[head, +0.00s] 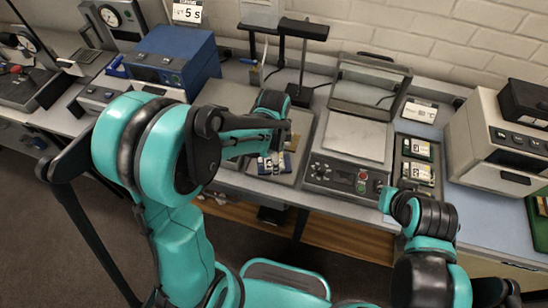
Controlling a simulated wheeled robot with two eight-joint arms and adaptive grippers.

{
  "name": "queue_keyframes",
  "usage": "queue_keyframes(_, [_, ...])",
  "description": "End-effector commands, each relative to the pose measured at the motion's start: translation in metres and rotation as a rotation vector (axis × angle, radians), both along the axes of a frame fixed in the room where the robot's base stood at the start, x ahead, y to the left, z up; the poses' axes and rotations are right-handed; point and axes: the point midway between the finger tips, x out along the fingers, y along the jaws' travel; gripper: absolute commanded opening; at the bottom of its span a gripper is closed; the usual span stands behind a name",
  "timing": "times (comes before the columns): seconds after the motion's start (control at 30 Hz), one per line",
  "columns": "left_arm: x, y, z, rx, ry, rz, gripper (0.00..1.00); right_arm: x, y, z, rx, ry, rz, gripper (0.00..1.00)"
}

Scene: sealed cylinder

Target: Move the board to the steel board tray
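My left gripper (282,130) is over a shallow tray (306,122) at the middle of the bench, and its fingers are too small and covered to read. Small white, blue and dark pieces (274,165) lie on this tray below it; I cannot tell whether one is the board. A dark tray (401,160) right of the hot plate holds two green items with white labels (420,148). I cannot tell which tray is the steel board tray. My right gripper (386,200) is near the bench's front edge, below the dark tray, mostly hidden by its own arm.
A hot plate (355,138) with a raised frame and front controls (345,178) stands between the trays. A black lamp-like stand (302,60) is behind the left gripper. A blue box instrument (172,58) is at left, a beige device (490,140) at right. Brick wall behind.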

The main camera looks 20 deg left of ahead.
Motion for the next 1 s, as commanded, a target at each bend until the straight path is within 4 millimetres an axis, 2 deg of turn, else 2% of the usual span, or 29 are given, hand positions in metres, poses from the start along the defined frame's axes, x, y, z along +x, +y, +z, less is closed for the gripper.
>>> queue_keyframes(0.23, [0.0, 0.0, 0.002, 0.0, 0.0, 0.0, 0.73, 0.0, 0.0, 0.002, 0.0, 0.0, 0.0, 0.0])
queue_keyframes(0.33, [0.0, 0.0, 0.011, 0.0, 0.0, 0.0, 0.73, 0.0, 0.0, 0.007, 0.0, 0.0, 0.0, 0.0])
queue_keyframes(0.7, [0.0, 0.0, 0.09, 0.0, 0.0, 0.0, 0.73, 0.0, 0.0, 0.03, 0.0, 0.0, 0.0, 0.0])
queue_keyframes(0.8, [0.0, 0.0, 0.106, 0.0, 0.0, 0.0, 0.73, 0.0, 0.0, 0.034, 0.0, 0.0, 0.0, 0.0])
queue_keyframes(1.0, [-0.001, 0.001, 0.124, -0.001, -0.007, 0.013, 0.73, 0.0, 0.0, 0.037, 0.0, 0.0, 0.0, 0.0])
